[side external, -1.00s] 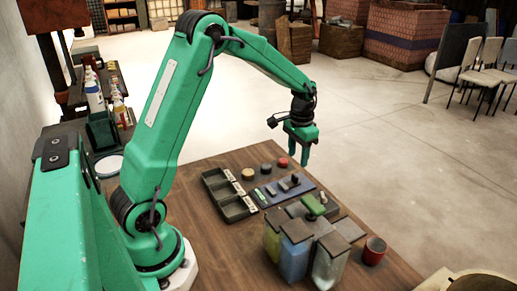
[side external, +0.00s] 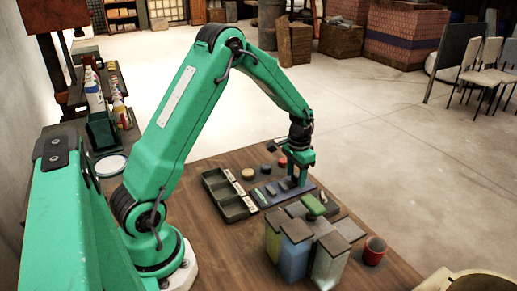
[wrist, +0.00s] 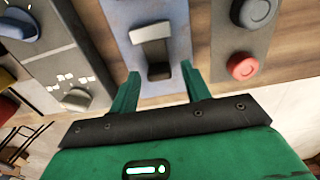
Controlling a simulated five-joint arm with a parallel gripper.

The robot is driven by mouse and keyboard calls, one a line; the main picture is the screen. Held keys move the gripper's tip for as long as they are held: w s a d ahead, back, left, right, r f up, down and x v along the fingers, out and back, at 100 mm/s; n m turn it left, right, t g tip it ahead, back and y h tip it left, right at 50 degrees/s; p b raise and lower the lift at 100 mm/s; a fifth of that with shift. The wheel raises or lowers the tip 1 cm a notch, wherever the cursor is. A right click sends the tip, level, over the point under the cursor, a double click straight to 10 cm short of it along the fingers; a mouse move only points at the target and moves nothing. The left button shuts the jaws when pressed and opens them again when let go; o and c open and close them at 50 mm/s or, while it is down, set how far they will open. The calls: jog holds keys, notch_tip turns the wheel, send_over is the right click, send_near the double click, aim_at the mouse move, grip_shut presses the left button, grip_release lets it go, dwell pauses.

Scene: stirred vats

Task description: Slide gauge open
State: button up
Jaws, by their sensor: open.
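A blue panel (side external: 262,197) with small sliders lies on the wooden table, and it also shows in the wrist view (wrist: 137,12). In the wrist view a grey slider handle (wrist: 150,32) stands up from a dark slot (wrist: 160,72) in the panel. I cannot read a label that tells which slider is the gauge. My gripper (side external: 297,183) points down low over the right part of the panel. In the wrist view its two green fingers (wrist: 160,72) are apart, one on each side of the slot, and nothing is held. Whether the fingers touch the handle is unclear.
Covered vats (side external: 293,258) with a green-handled top stand in front of the panel. A red cup (side external: 374,251) stands to their right. A dark compartment tray (side external: 236,208) lies left of the panel. A red button (wrist: 243,66) is close to the right finger.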

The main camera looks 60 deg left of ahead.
grip_shut()
jog(key=shift+w, duration=1.55)
grip_release()
jog(key=shift+r, duration=0.15)
notch_tip(320, 180, up, 8)
jog(key=shift+f, duration=0.2)
jog(key=shift+r, duration=0.15)
